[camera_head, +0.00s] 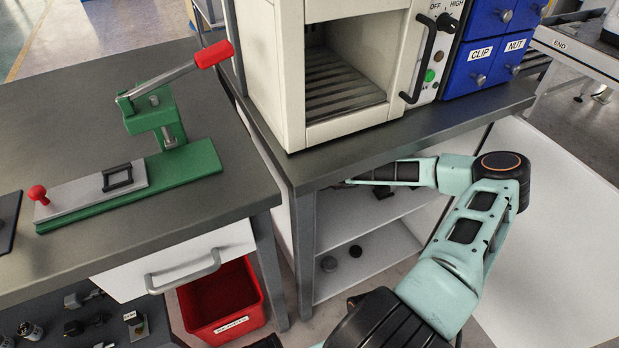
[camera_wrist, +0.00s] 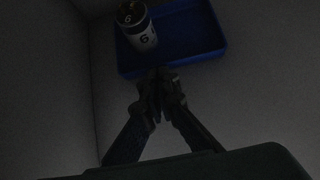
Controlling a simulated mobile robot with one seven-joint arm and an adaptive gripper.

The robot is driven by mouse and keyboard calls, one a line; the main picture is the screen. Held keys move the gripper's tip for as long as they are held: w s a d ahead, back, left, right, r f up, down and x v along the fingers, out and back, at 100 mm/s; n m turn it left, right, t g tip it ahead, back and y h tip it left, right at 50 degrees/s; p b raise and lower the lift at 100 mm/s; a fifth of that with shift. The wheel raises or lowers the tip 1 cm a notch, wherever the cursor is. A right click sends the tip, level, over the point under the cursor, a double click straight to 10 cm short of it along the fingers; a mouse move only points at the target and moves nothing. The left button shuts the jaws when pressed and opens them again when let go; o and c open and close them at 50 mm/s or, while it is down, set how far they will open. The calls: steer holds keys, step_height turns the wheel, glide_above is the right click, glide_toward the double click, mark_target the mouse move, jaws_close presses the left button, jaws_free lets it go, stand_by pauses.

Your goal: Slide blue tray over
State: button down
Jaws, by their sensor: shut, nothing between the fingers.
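The blue tray (camera_wrist: 190,30) shows in the dark wrist view, at the top centre, lying on a pale surface close to an upright wall on the left. A pale cylinder marked 6 (camera_wrist: 143,38) stands at its left end. My gripper (camera_wrist: 160,76) is shut and empty, its fingertips at the tray's near edge; I cannot tell whether they touch it. In the head view my arm reaches into the open cupboard under the bench, and the worktop hides the gripper and the tray.
An oven-like cabinet (camera_head: 290,90) stands on the bench above the cupboard. The cupboard shelf (camera_head: 365,268) holds small dark round objects. A green press (camera_head: 175,165) stands on the left bench, with a red bin (camera_head: 222,300) below. A white door panel (camera_head: 555,230) is to the right.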

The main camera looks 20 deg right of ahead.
steer(key=shift+s+r, duration=0.25)
steer(key=v, duration=0.2)
steer(key=shift+s+d+r, duration=0.1)
steer(key=shift+s+r, duration=0.05)
steer(key=shift+s, duration=0.2)
glide_above(325, 211)
steer(key=w, duration=0.1)
steer(key=shift+w, duration=0.2)
steer(key=shift+s, duration=0.65)
steer(key=shift+s, duration=0.1)
